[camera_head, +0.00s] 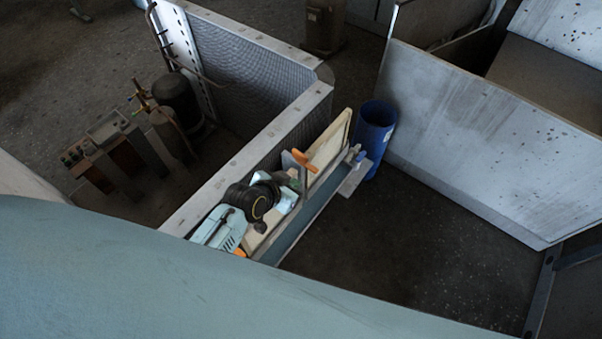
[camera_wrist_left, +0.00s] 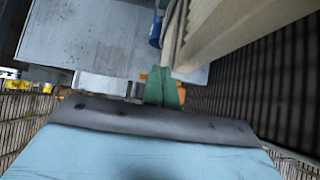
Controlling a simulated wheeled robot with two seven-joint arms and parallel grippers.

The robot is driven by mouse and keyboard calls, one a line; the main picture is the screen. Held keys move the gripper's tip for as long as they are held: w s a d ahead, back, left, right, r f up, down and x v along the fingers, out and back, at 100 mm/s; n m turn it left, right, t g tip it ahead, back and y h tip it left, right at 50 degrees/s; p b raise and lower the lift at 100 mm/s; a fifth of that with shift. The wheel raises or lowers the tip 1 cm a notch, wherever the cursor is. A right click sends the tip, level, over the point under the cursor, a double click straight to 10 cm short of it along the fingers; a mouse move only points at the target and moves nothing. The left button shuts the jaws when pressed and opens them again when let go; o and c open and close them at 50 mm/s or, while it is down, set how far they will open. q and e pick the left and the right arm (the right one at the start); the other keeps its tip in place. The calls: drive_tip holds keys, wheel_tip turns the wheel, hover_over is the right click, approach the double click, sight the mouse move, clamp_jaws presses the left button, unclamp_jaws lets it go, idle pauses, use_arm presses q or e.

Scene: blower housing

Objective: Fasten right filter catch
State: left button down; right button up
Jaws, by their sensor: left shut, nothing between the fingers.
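A pale, wood-coloured framed panel (camera_head: 331,143), which looks like the filter, stands upright in a narrow grey housing (camera_head: 318,205). Its pleated side shows large in the left wrist view (camera_wrist_left: 235,28). An orange catch (camera_head: 304,160) sticks up at the filter's near side. Orange also shows beside the fingers in the left wrist view (camera_wrist_left: 182,96). My left gripper (camera_head: 296,184) is shut and empty, its green fingertips (camera_wrist_left: 165,88) close to the orange catch. I cannot tell whether they touch it. A second orange piece (camera_head: 240,252) shows beside my left arm. My right gripper is out of view.
A blue bin (camera_head: 374,136) stands just beyond the housing. A grey-topped partition (camera_head: 255,122) runs along its left. A large pale panel (camera_head: 480,135) stands at right. Gas bottles (camera_head: 178,98) stand at left. Open dark floor (camera_head: 420,240) lies right of the housing.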

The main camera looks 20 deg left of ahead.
sight(305, 161)
use_arm(q)
drive_tip(key=w, duration=0.2)
drive_tip(key=w+d, duration=0.1)
drive_tip(key=w, duration=0.1)
drive_tip(key=shift+d, duration=0.2)
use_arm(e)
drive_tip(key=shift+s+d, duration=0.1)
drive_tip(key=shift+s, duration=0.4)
use_arm(q)
drive_tip(key=shift+f, duration=0.1)
